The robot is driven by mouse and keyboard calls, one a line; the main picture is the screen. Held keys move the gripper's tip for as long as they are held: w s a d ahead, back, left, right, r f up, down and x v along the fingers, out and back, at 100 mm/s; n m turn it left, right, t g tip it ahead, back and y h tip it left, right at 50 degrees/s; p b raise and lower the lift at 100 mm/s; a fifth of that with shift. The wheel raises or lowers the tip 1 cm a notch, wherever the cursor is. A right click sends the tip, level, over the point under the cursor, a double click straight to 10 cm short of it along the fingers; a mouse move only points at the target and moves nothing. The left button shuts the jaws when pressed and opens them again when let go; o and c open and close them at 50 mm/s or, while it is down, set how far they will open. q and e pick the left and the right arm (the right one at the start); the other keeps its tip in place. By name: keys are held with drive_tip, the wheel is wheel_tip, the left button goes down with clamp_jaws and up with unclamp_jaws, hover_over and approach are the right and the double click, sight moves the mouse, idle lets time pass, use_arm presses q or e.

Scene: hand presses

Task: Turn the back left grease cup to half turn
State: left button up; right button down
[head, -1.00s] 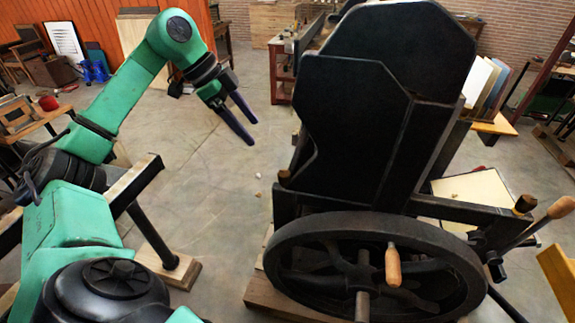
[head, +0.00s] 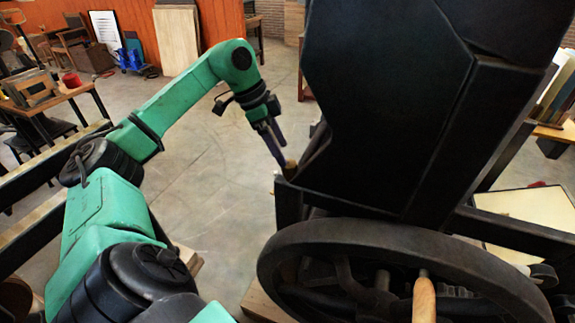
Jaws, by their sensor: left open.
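The large black hand press (head: 400,120) fills the right half of the head view. A small brass-coloured grease cup (head: 291,167) sits on top of its left frame post; I cannot tell its turn setting. My left gripper (head: 281,159) is open, with its dark blue fingers pointing down at the left side of this cup. The fingertips are very close to it, and whether they touch or straddle it cannot be made out. My right gripper is out of view.
The press's big flywheel (head: 310,232) with a wooden handle (head: 424,302) stands in front, below the cup. Open concrete floor (head: 215,185) lies left of the press. A table (head: 55,98) with wooden items stands at far left.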

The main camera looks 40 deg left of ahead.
sight(289, 163)
use_arm(q)
drive_tip(key=x, duration=0.4)
drive_tip(key=shift+f, duration=0.2)
clamp_jaws()
drive_tip(key=shift+r+m+p, duration=0.25)
drive_tip(key=shift+m+p, duration=0.05)
drive_tip(key=shift+p, duration=0.45)
drive_tip(key=m+p, duration=0.1)
drive_tip(key=p, duration=0.1)
drive_tip(key=m+g+p, duration=0.1)
drive_tip(key=m+p, duration=0.1)
drive_tip(key=p, duration=0.1)
drive_tip(key=shift+w+r+h, duration=0.15)
drive_tip(key=shift+h, duration=0.25)
drive_tip(key=shift+m+p, duration=0.6)
drive_tip(key=shift+p, duration=0.35)
drive_tip(key=shift+f+m+g+p, duration=0.3)
drive_tip(key=shift+m+g+p, duration=0.2)
drive_tip(key=shift+m, duration=0.2)
unclamp_jaws()
